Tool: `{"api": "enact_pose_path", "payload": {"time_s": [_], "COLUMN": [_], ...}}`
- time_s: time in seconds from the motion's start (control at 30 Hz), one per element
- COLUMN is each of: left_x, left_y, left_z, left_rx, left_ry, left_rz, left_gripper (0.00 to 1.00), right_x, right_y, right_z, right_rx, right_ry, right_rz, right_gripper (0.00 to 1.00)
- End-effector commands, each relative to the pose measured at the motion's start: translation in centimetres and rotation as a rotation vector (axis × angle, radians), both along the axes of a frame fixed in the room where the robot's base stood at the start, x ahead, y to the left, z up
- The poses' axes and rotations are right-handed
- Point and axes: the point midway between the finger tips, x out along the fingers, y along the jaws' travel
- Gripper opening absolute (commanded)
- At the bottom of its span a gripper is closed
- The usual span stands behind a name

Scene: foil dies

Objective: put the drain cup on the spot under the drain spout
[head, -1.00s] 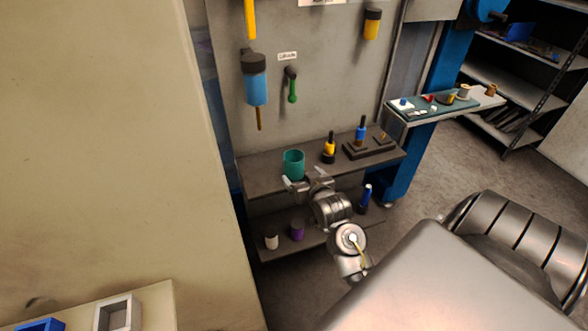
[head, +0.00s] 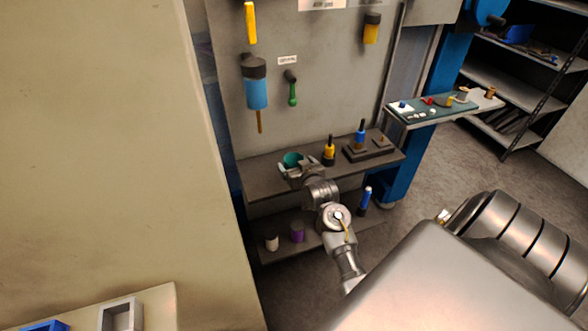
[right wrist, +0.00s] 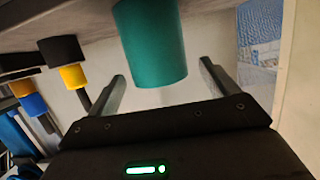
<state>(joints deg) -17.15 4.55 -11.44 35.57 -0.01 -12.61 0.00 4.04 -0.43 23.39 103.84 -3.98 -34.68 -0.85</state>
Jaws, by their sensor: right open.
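The teal drain cup (head: 292,158) stands on the upper grey shelf, partly hidden behind my right gripper (head: 297,168). In the right wrist view the drain cup (right wrist: 152,42) is between the two fingertips of my right gripper (right wrist: 162,72), with gaps on both sides. The gripper is open and not holding it. A thin brown spout (head: 259,121) hangs below a blue filter bowl (head: 256,93) on the back panel, to the left of the cup. I cannot make out a marked spot on the shelf below it. My left gripper is not in view.
A yellow bottle (head: 329,152) and a dark stand (head: 370,149) with a blue tool (head: 360,133) are right of the cup. A green-handled valve (head: 292,92) hangs above. Purple (head: 297,232) and white (head: 272,242) cups stand below. The shelf's left end (head: 257,175) is clear.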

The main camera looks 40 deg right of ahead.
Motion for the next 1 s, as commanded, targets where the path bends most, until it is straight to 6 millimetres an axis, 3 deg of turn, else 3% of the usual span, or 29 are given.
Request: {"api": "enact_pose_path", "payload": {"time_s": [0.2,0.5,0.9,1.0], "left_x": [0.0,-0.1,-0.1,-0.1], "left_y": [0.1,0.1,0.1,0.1], "left_z": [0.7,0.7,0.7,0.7], "left_rx": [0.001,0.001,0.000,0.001], "left_ry": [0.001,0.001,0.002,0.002], "left_rz": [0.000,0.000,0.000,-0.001], "left_gripper": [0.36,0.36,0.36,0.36], "right_x": [2.4,2.7,2.7,2.7], "right_y": [-0.9,-1.0,-1.0,-1.0], "right_z": [-0.6,-0.8,-0.8,-0.8], "right_rx": [0.001,0.000,0.000,0.000], "right_ry": [0.000,0.000,-0.001,-0.001], "right_rz": [0.000,0.000,0.000,0.000], "right_gripper": [0.86,0.86,0.34,0.33]}}
